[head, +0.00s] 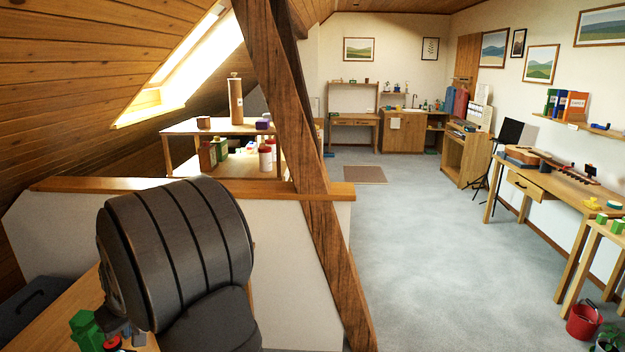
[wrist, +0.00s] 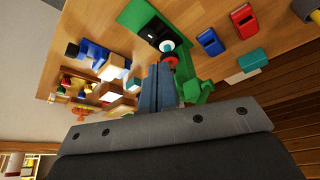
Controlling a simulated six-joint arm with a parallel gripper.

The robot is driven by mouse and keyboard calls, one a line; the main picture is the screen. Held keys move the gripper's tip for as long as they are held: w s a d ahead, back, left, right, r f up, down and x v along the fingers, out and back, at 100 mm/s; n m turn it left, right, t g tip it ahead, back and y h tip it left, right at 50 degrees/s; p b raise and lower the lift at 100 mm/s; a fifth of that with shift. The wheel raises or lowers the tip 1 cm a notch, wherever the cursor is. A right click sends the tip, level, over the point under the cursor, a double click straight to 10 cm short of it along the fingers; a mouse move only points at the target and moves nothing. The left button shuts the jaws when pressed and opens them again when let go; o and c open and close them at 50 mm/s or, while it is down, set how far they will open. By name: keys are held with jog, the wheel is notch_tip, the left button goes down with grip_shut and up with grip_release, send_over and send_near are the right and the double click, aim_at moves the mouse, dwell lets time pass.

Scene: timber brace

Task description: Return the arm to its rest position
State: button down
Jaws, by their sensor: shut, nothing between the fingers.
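My gripper (wrist: 160,85) shows in the wrist view with its two grey-blue fingers pressed together and nothing between them. It hangs over a wooden table (wrist: 98,20) crowded with small objects. In the head view my dark arm fills the lower left and hides most of that table (head: 62,318). My gripper's fingers cannot be made out clearly there. A green block-like object (head: 86,330) shows beside the arm, and a green object (wrist: 200,92) also lies close to the fingers in the wrist view.
A slanted timber brace (head: 290,110) rises just right of my arm, by a low wall with a wooden cap (head: 110,186). A shelf (head: 215,127) with jars stands behind. Blue (wrist: 210,41) and red (wrist: 244,20) objects lie on the table.

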jog(key=r, duration=0.4)
jog(key=shift+a, duration=0.4)
jog(key=c, duration=2.2)
grip_release()
jog(key=c, duration=0.7)
grip_release()
jog(key=o, duration=0.3)
jog(key=shift+r+m, duration=0.3)
jog(key=shift+r, duration=0.15)
jog(key=o, duration=0.4)
notch_tip(320, 180, up, 3)
jog(key=m, duration=0.3)
jog(key=shift+w+d+r, duration=0.1)
jog(key=shift+w+r, duration=0.05)
jog(key=w+d+m+g, duration=0.2)
jog(key=w+m, duration=0.5)
jog(key=m, duration=0.1)
jog(key=a+x, duration=0.1)
jog(key=x, duration=0.7)
jog(key=shift+a+y, duration=0.2)
jog(key=shift+y, duration=0.2)
